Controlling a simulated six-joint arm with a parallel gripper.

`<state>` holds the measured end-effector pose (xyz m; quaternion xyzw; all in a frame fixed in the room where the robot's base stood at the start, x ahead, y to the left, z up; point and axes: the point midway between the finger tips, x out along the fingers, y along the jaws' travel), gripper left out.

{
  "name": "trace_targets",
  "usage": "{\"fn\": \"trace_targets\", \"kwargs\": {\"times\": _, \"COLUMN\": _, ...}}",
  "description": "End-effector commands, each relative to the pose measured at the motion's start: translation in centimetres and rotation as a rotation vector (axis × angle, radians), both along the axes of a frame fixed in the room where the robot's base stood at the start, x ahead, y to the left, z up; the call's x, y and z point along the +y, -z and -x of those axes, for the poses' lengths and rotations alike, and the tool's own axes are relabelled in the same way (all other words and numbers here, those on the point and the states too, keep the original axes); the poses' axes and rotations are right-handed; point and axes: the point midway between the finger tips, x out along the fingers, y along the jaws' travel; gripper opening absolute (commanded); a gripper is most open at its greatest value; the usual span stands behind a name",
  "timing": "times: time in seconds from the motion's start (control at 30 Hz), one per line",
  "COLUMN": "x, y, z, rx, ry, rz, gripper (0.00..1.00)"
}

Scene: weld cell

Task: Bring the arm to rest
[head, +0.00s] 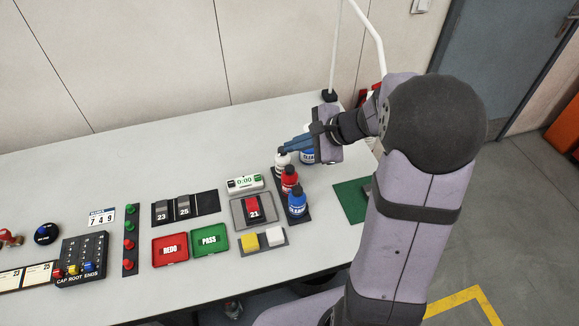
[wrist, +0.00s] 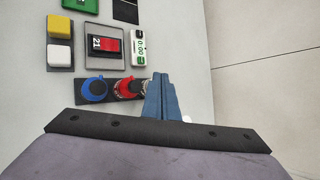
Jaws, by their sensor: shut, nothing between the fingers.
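My gripper (head: 284,148) hangs over the back right part of the table in the head view, pointing left. Its blue fingers are together with nothing between them; they also show in the wrist view (wrist: 161,96). Just below and around the fingertips stand bottles on a dark strip. A white-topped bottle (head: 283,163) is close to the fingertips; I cannot tell if they touch. A red bottle (head: 290,182) and a blue bottle (head: 297,203) stand in front of it.
A timer (head: 245,183), a tray with a red block marked 21 (head: 253,210), a red REDO pad (head: 170,249) and a green PASS pad (head: 209,240) lie left of the bottles. A green mat (head: 350,200) lies near the table's right edge. A pale post (head: 334,50) rises behind.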

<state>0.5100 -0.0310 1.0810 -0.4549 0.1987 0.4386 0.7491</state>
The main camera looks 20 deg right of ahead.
Motion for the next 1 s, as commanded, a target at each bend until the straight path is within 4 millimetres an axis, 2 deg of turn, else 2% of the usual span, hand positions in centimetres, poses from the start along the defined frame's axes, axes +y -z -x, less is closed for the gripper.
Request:
{"fn": "trace_targets", "kwargs": {"times": 0.33, "x": 0.1, "y": 0.0, "z": 0.1, "rx": 0.001, "ry": -0.004, "rz": 0.002, "gripper": 0.0}}
{"fn": "trace_targets", "kwargs": {"times": 0.47, "x": 1.5, "y": 0.6, "z": 1.6, "rx": 0.013, "ry": -0.089, "rz": 0.054, "gripper": 0.0}}
{"fn": "trace_targets", "kwargs": {"times": 0.57, "x": 3.1, "y": 1.5, "z": 4.1, "rx": 0.03, "ry": -0.227, "rz": 0.141, "gripper": 0.0}}
{"fn": "trace_targets", "kwargs": {"times": 0.7, "x": 5.4, "y": 3.2, "z": 9.4, "rx": 0.051, "ry": -0.513, "rz": 0.315, "gripper": 0.0}}
{"fn": "trace_targets", "kwargs": {"times": 0.77, "x": 5.9, "y": 3.9, "z": 11.9, "rx": 0.057, "ry": -0.656, "rz": 0.398, "gripper": 0.0}}
{"fn": "trace_targets", "kwargs": {"times": 0.9, "x": 5.8, "y": 5.2, "z": 17.0, "rx": 0.057, "ry": -0.983, "rz": 0.587, "gripper": 0.0}}
{"fn": "trace_targets", "kwargs": {"times": 1.0, "x": 5.1, "y": 5.8, "z": 19.7, "rx": 0.049, "ry": -1.189, "rz": 0.702, "gripper": 0.0}}
